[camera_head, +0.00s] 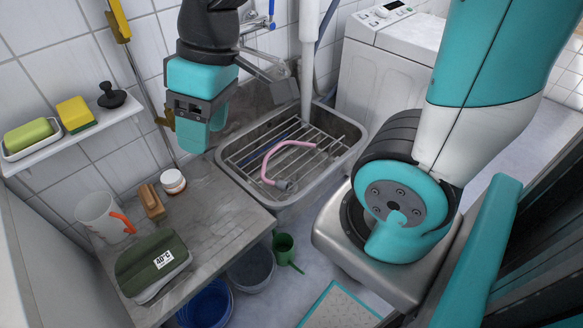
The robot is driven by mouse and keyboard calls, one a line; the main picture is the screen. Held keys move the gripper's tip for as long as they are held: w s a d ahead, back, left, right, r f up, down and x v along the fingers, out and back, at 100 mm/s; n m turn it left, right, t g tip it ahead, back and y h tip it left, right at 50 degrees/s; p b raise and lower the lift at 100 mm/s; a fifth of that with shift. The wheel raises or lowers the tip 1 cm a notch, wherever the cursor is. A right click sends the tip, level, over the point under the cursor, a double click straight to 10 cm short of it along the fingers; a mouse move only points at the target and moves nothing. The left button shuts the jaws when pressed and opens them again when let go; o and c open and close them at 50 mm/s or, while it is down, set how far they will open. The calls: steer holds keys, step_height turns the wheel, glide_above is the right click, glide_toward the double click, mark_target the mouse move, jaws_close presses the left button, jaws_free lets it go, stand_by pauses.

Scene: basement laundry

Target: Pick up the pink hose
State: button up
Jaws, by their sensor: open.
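The pink hose (290,147) lies curved across the metal bar rack over the sink (355,142). Its one end has a grey fitting at the lower left, and the other end reaches toward the right. My gripper (199,132) hangs above and to the left of the sink, in front of the tiled wall. It is apart from the hose and holds nothing that I can see. The gap between its fingers is hard to make out from this angle.
A white washer (385,80) stands behind the sink. Buckets sit below.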

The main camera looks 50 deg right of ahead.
steer(key=w+d+f+m+h+b, duration=0.1)
steer(key=w+d+f+b, duration=0.3)
steer(key=f, duration=0.3)
steer(key=w+d+f+b, duration=0.3)
steer(key=w+d+f, duration=0.1)
steer(key=d+f, duration=0.25)
steer(key=m+h+b, duration=0.1)
steer(key=h+b, duration=0.1)
steer(key=b, duration=0.8)
glide_above(286, 184)
steer(key=shift+g, duration=0.4)
steer(key=f, duration=2.8)
steer(key=shift+s+a, duration=0.15)
steer(key=shift+a, duration=0.1)
steer(key=shift+d+f+b, duration=0.15)
steer(key=shift+f+b, duration=0.7)
steer(key=shift+f, duration=2.3)
steer(key=shift+c, duration=0.2)
steer(key=c, duration=0.8)
steer(key=shift+r, duration=0.15)
